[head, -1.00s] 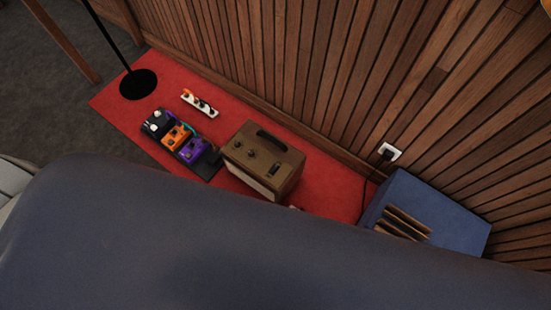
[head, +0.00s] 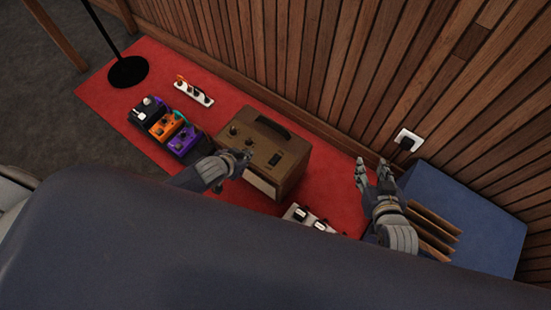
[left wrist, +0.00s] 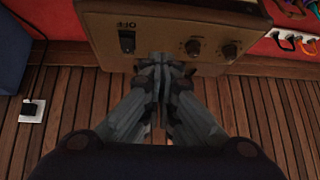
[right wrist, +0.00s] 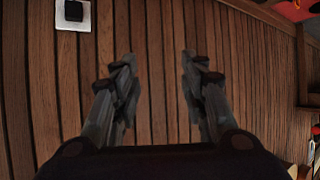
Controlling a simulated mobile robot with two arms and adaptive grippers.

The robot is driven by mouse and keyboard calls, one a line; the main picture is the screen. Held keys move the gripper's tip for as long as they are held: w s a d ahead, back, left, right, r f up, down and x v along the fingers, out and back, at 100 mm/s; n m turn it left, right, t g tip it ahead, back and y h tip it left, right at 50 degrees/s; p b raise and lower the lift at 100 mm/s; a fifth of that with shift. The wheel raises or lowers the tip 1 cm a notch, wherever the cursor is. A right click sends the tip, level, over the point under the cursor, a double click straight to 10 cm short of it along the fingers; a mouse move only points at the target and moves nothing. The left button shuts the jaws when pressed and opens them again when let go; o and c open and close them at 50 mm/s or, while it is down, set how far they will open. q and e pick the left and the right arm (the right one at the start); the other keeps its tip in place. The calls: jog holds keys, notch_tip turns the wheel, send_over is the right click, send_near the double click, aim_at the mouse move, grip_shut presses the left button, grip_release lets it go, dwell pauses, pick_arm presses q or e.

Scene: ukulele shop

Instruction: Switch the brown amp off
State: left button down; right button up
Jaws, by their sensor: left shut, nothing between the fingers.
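The brown amp (head: 292,165) stands on the red mat, with a dark handle, knobs (head: 250,142) and a dark switch (head: 275,159) on its top. In the left wrist view the switch (left wrist: 127,41) bears a marking beside it; which way it is set I cannot tell. My left gripper (head: 244,157) is shut and empty at the amp's near left edge. In the left wrist view its fingertips (left wrist: 161,60) lie over the panel, between switch and knobs; contact is unclear. My right gripper (head: 373,166) is open and empty, right of the amp.
Pedals (head: 164,125) sit left of the amp and a white power strip (head: 195,90) behind them. A white box with dark switches (head: 319,225) lies near the amp's right front. A wall socket (head: 409,138) holds a plug. A blue crate (head: 470,205) stands right.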

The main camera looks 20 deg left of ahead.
pick_arm(q)
jog(key=w+d+r+t+h+b, duration=0.1)
jog(key=d+r+b, duration=0.2)
jog(key=d+b, duration=0.2)
jog(key=shift+w+d+r+m+h+b, duration=0.2)
jog(key=shift+w+r+m+h+b, duration=0.1)
jog(key=shift+m+b, duration=0.15)
pick_arm(e)
notch_tip(320, 180, up, 14)
jog(key=t+y, duration=0.1)
jog(key=t, duration=0.2)
jog(key=shift+s+a+t, duration=0.15)
jog(key=shift+a+t, duration=0.05)
jog(key=shift+t, duration=0.2)
